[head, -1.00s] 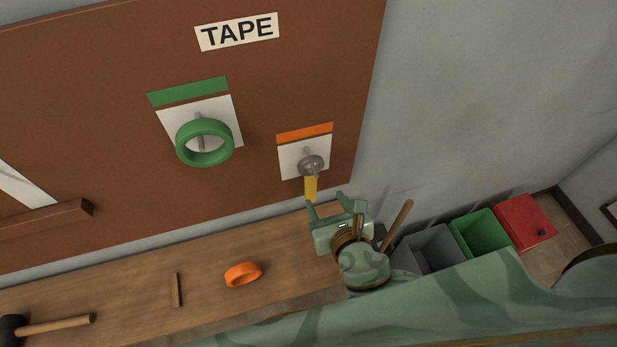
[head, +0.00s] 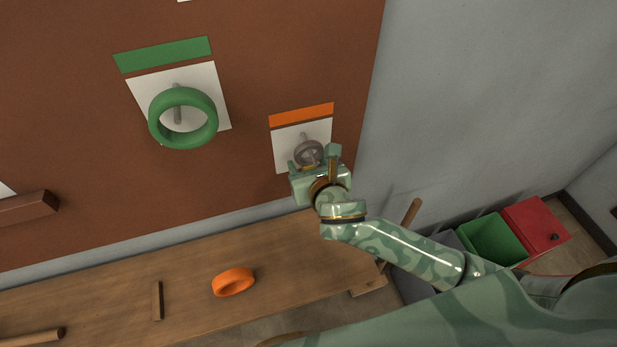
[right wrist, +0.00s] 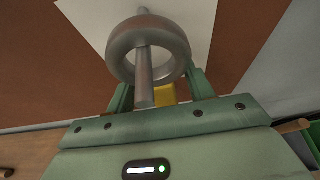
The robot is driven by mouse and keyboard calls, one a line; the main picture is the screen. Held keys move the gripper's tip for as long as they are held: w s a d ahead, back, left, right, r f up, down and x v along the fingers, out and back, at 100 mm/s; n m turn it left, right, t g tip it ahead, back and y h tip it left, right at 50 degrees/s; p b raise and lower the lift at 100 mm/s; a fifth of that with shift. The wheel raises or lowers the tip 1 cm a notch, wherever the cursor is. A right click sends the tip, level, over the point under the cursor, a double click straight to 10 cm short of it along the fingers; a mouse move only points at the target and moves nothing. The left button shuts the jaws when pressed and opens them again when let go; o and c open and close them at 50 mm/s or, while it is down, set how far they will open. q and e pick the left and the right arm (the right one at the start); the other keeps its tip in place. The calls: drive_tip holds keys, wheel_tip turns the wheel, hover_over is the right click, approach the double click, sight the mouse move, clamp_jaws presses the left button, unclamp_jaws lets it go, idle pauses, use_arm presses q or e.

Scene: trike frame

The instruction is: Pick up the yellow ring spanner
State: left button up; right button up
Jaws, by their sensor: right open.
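The spanner hangs on a peg below the orange label on the brown board. Its grey ring end (head: 309,153) shows in the head view, while its yellow shank is hidden there behind my right gripper (head: 313,161). In the right wrist view the ring (right wrist: 150,45) is around the peg, and a piece of the yellow shank (right wrist: 166,92) shows below it, between the two green fingers (right wrist: 161,88). My right gripper is open, just below the ring. I cannot tell whether a finger touches the shank. My left gripper is out of view.
A green tape roll (head: 183,118) hangs on another peg to the left. An orange roll (head: 233,282) and a small wooden piece (head: 157,300) lie on the wooden bench (head: 100,285). Green (head: 492,239) and red (head: 536,226) bins stand at the right.

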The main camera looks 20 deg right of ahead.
drive_tip(key=shift+s+r, duration=0.15)
drive_tip(key=shift+c, duration=1)
clamp_jaws()
